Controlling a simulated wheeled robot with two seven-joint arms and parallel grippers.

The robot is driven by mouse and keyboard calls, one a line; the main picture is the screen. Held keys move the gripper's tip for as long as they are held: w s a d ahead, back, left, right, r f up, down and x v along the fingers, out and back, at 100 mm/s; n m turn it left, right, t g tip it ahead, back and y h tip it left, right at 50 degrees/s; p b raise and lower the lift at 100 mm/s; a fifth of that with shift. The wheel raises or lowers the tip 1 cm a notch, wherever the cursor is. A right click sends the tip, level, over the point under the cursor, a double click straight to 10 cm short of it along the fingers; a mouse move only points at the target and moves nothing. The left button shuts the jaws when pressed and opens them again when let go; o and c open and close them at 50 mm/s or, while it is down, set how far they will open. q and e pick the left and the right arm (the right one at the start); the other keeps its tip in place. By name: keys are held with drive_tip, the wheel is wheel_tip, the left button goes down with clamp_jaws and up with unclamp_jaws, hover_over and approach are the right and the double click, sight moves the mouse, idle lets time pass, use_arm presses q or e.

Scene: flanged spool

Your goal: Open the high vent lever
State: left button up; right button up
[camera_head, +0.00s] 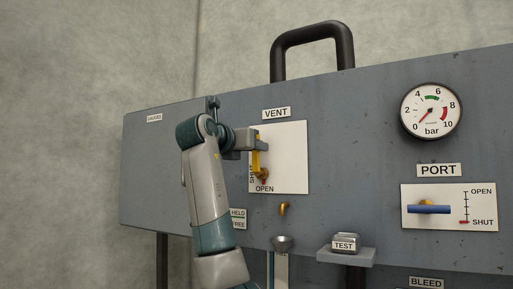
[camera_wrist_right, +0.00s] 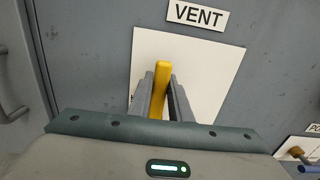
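The yellow vent lever (camera_head: 257,157) is on a white plate (camera_head: 290,158) under the VENT label (camera_head: 276,113). It stands roughly upright, with its pivot near the OPEN mark at the plate's bottom; SHUT is written along the plate's left side. My right gripper (camera_head: 257,143) is at the lever's upper part. In the right wrist view the lever (camera_wrist_right: 162,85) is between the two fingers (camera_wrist_right: 161,88), which look pressed close on both its sides. The gripper hides part of the plate. My left gripper is not in view.
A blue port lever (camera_head: 428,209) and a gauge (camera_head: 431,111) are at the right. A black handle (camera_head: 313,45) tops the panel.

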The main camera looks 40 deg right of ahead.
drive_tip(key=o, duration=0.4)
drive_tip(key=shift+c, duration=0.2)
drive_tip(key=b+v, duration=0.8)
drive_tip(key=v, duration=0.9)
drive_tip(key=shift+a, duration=0.25)
drive_tip(key=shift+f, duration=0.15)
